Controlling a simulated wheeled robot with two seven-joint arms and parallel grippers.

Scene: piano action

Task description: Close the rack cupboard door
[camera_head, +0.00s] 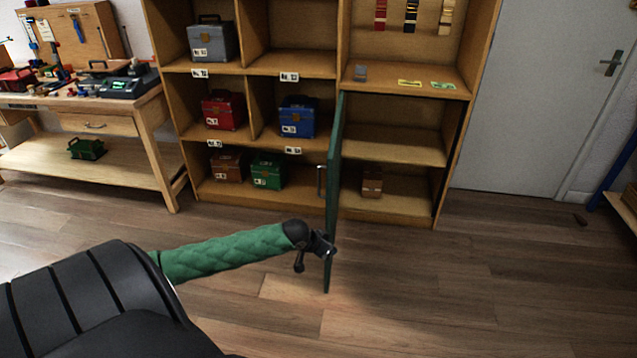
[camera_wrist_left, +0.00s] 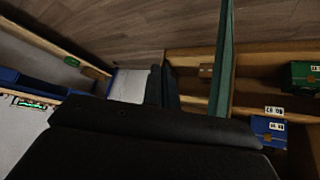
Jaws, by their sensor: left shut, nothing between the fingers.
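The green cupboard door (camera_head: 334,180) stands open, swung out from the wooden rack (camera_head: 455,160) and seen nearly edge-on in the head view. Its handle (camera_head: 321,181) is on the left face. The open compartment to its right holds a small brown box (camera_head: 372,183). My left gripper (camera_head: 322,246) is shut and empty at the lower part of the door's outer edge; I cannot tell whether it touches. In the left wrist view the door (camera_wrist_left: 222,60) shows as a green strip, and dark gripper parts fill the lower middle. My right gripper is not in view.
Rack cubbies hold a red box (camera_head: 223,110), a blue box (camera_head: 297,116), a green box (camera_head: 268,171) and others. A workbench (camera_head: 90,150) stands at the left. A grey room door (camera_head: 545,100) is at the right. The wooden floor (camera_head: 440,290) right of the cupboard door is clear.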

